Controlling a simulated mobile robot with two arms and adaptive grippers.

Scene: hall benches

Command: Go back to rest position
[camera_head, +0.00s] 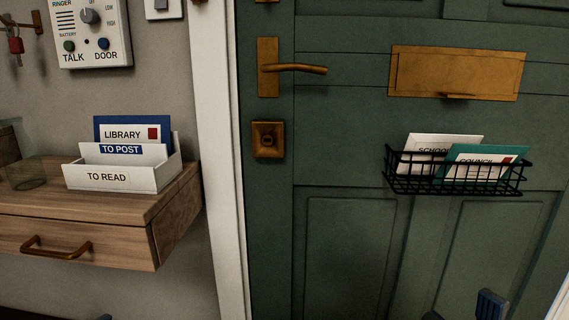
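My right gripper (463,310) shows at the bottom edge on the right, in front of the lower door. Two dark blue-grey finger parts stand apart with nothing seen between them; the rest is cut off by the frame. Neither gripper is seen touching anything.
A green door (340,225) has a brass handle (300,69), a letter slot (455,74) and a black wire basket (455,184) with envelopes. At left, a wooden shelf (120,205) bears a white letter sorter (110,178) with cards and a glass (24,172). An intercom (88,35) hangs above.

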